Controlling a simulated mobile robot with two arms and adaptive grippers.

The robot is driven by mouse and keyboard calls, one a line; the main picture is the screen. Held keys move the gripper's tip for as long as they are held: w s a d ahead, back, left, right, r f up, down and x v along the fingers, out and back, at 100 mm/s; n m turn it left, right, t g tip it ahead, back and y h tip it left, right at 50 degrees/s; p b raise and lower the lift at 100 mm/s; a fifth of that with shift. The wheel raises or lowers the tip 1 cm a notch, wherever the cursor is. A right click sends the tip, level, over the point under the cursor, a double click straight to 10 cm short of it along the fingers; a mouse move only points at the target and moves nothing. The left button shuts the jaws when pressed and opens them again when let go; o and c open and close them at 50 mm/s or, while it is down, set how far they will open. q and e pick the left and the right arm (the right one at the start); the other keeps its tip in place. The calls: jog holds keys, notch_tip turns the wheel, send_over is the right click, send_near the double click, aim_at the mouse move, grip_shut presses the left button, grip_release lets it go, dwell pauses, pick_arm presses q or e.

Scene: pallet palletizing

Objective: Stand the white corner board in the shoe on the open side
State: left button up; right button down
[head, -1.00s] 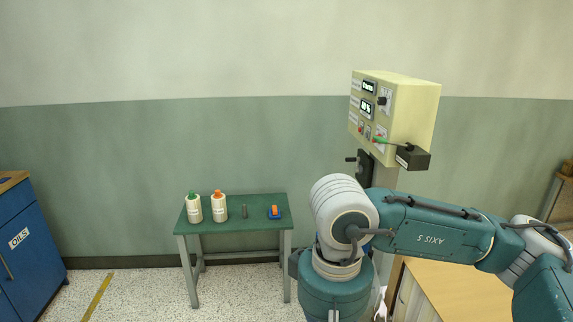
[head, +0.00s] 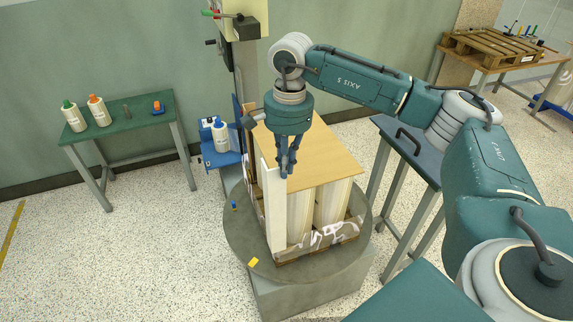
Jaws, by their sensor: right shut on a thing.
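The white corner board (head: 274,208) is a tall pale strip, upright at the near left corner of the load on the round turntable (head: 240,228). My right gripper (head: 287,170) points down from above and is shut on the board's upper part. The board's lower end is close to the bottom of the load; I cannot tell whether it sits in a shoe, and I cannot make out the shoe there. My left gripper is out of view.
The load has a tan top sheet (head: 325,158) over pale upright goods (head: 333,203). A blue bracket (head: 222,158) with a white bottle adjoins the mast. A green table (head: 130,112) stands left, a dark bench (head: 412,150) right. A yellow piece (head: 253,262) lies on the turntable.

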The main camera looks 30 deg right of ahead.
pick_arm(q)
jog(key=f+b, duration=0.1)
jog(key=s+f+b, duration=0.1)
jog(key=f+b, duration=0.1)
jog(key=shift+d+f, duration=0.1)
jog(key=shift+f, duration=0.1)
pick_arm(e)
jog(key=f, duration=0.4)
jog(key=shift+w+d+f, duration=0.1)
jog(key=shift+d, duration=0.15)
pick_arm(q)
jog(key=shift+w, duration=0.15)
pick_arm(e)
jog(key=shift+w+d+f, duration=0.1)
jog(key=shift+w+d, duration=0.4)
jog(key=shift+d, duration=0.3)
jog(key=shift+w+d+f, duration=0.1)
jog(key=shift+w+d, duration=0.35)
jog(key=shift+d, duration=0.4)
jog(key=shift+w+d, duration=0.5)
jog(key=shift+d, duration=0.3)
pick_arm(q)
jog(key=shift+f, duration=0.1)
pick_arm(e)
jog(key=shift+f, duration=0.25)
